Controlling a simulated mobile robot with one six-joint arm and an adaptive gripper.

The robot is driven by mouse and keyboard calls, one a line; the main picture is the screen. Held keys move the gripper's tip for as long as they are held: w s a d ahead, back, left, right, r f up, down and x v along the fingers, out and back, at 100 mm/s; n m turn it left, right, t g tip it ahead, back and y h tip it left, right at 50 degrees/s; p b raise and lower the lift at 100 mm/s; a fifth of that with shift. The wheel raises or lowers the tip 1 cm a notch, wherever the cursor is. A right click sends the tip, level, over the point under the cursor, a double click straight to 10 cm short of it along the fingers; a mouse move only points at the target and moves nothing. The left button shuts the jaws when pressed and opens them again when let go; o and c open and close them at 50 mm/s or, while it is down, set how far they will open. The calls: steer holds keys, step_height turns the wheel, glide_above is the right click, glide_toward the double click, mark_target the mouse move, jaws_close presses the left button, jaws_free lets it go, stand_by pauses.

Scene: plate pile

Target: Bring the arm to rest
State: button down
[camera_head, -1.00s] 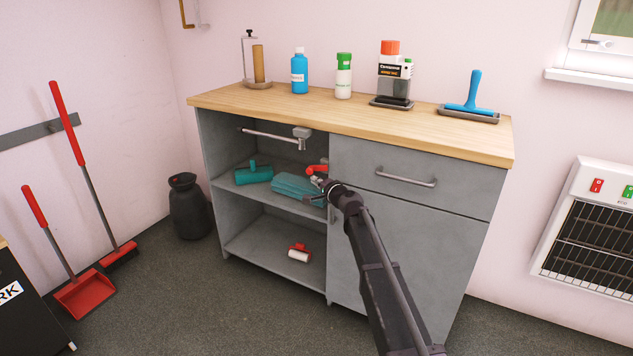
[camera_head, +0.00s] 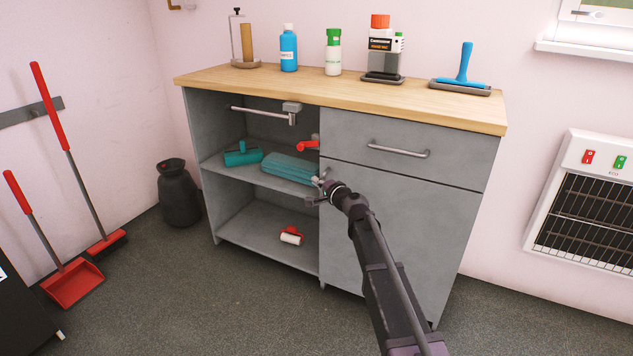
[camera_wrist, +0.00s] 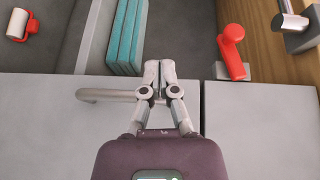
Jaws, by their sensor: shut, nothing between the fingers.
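My gripper (camera_head: 318,186) is in front of the grey cabinet (camera_head: 402,226), by the right end of the open shelves. In the wrist view my gripper (camera_wrist: 160,65) has its two fingers together with nothing between them. A folded teal stack (camera_head: 289,168) lies on the middle shelf behind it, and it also shows in the wrist view (camera_wrist: 127,35), apart from the fingertips. A grey door handle (camera_wrist: 100,95) shows left of and partly behind the fingers in the wrist view.
A red item (camera_head: 308,146) projects near the shelf's right side. A teal tool (camera_head: 242,154) lies on the middle shelf; a red-and-white roller (camera_head: 291,236) lies on the lower one. Bottles and tools stand on the wooden top (camera_head: 440,112). The floor (camera_head: 200,300) in front is clear.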

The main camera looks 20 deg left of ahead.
steer(key=shift+d, duration=0.1)
stand_by(0.4)
steer(key=s+d+f+n+g+h+p, duration=0.25)
steer(key=s+d+h, duration=0.25)
steer(key=s+d, duration=0.8)
steer(key=s+d+f+n+g+h+p, duration=0.3)
steer(key=s+d, duration=0.4)
steer(key=d, duration=1.2)
steer(key=s+d+f+n+g+h+p, duration=0.15)
steer(key=s+d+g+h+p, duration=0.35)
steer(key=s+d, duration=0.85)
steer(key=w+d+r+p, duration=0.1)
steer(key=r+p, duration=1.7)
steer(key=w+d+r+h+p, duration=0.1)
steer(key=w+r+p, duration=0.1)
steer(key=r+p, duration=1.6)
steer(key=shift+d, duration=0.2)
steer(key=shift+r, duration=0.1)
